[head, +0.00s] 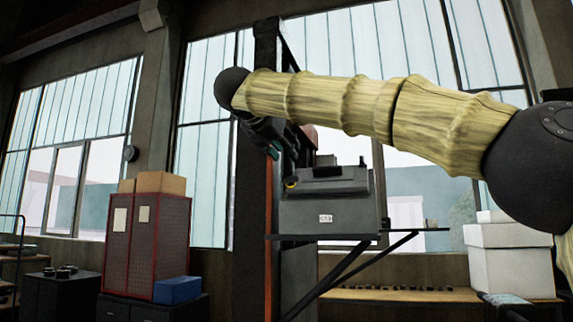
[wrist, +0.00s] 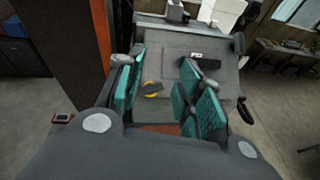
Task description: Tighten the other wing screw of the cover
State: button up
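A grey box-like unit with a cover (head: 325,212) sits on a wall bracket in the head view; its grey face also fills the middle of the wrist view (wrist: 172,68). A dark wing screw with a yellow ring (wrist: 152,90) shows on it, between my fingers in the wrist view; a yellow spot of it (head: 291,184) shows at the box's left edge in the head view. My gripper (wrist: 162,78) has teal-padded fingers spread apart on both sides of the screw, with visible gaps. Whether any pad touches it, I cannot tell. I cannot make out a second wing screw clearly.
A dark post with an orange edge (head: 268,220) stands just left of the box. A black bracket (head: 345,267) supports it. A dark knob or lever (wrist: 245,112) projects at the box's right side. White boxes (head: 508,262) stand at right, a red cabinet (head: 146,245) at left.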

aim_at(288, 177)
jog(key=n+y+p, duration=0.3)
jog(key=n+p, duration=0.3)
jog(key=n+g+y+p, duration=0.1)
jog(key=n+y+p, duration=0.3)
jog(key=n+p, duration=0.2)
jog(key=n+g+y+p, duration=0.1)
jog(key=n+y+p, duration=0.2)
jog(key=n+p, duration=0.3)
jog(key=shift+w+d+f+n+y+p, duration=0.15)
jog(key=shift+w+f+n+y+p, duration=0.2)
jog(key=shift+p, duration=0.35)
jog(key=n+g+p, duration=0.1)
jog(key=p, duration=0.3)
jog(key=shift+w+n+y+p, duration=0.1)
jog(key=shift+n+y+p, duration=0.15)
jog(key=shift+n+p, duration=0.1)
jog(key=shift+w+d+f+n+g+y+p, duration=0.15)
jog(key=shift+f+n+g, duration=0.25)
jog(key=shift+n+g, duration=0.5)
jog(key=shift+w+f+n+g+y+p, duration=0.1)
jog(key=shift+w+f+n+g, duration=0.35)
jog(key=shift+n, duration=0.8)
jog(key=shift+w+d+f+n+g+y+p, duration=0.15)
jog(key=shift+f+n+g, duration=0.15)
jog(key=shift+n+g, duration=0.6)
jog(key=shift+a+f, duration=0.1)
jog(key=shift+f, duration=0.05)
